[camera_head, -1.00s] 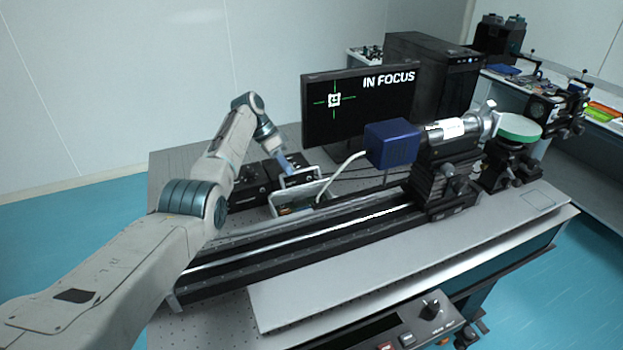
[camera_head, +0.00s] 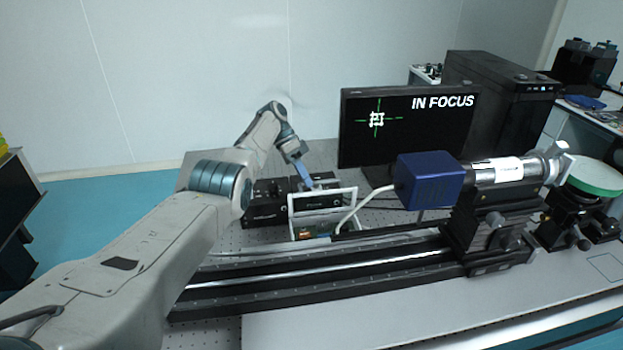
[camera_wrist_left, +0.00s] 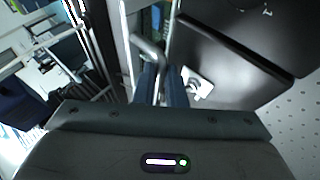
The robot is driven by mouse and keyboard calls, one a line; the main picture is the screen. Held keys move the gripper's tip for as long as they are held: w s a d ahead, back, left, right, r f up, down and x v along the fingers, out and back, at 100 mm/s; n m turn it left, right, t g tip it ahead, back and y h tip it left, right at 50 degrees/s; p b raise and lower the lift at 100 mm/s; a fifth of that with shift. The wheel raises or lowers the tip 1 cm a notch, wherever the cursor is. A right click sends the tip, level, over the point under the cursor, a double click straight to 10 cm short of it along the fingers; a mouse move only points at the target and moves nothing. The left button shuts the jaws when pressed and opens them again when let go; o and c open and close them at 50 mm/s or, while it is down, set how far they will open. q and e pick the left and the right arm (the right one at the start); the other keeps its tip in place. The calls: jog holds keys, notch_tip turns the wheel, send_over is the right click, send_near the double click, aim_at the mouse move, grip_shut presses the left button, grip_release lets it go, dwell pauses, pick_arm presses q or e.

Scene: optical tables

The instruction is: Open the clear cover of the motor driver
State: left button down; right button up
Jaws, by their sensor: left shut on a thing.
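The motor driver (camera_head: 312,230) is a small box with a green and orange board inside, near the back left of the optical table. Its clear cover (camera_head: 350,200), with a pale rim, shows as an upright-looking framed panel above the board; its exact angle is hard to tell. My left gripper (camera_head: 304,182) reaches down at the cover's upper left from behind. In the left wrist view the blue-grey fingers (camera_wrist_left: 161,84) are shut on a bent grey handle (camera_wrist_left: 146,46). The grip itself is too small to see in the head view. My right gripper is not in view.
Black boxes (camera_head: 265,205) stand just left of the driver. A monitor (camera_head: 400,135) stands behind right. A blue camera (camera_head: 430,180) on a long rail (camera_head: 340,285) lies to the right and front. A white cable (camera_head: 362,207) runs close to the driver's right side.

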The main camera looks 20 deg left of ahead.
pick_arm(q)
jog(key=shift+f+g+h+b, duration=0.3)
jog(key=shift+f+g+b, duration=0.1)
jog(key=shift+f+b, duration=0.25)
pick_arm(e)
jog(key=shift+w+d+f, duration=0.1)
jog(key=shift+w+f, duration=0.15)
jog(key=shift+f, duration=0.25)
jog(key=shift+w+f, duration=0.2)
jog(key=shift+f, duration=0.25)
pick_arm(q)
jog(key=c, duration=1.5)
grip_release()
jog(key=shift+w, duration=0.1)
jog(key=shift+w+a+r, duration=0.1)
jog(key=shift+w+r, duration=0.05)
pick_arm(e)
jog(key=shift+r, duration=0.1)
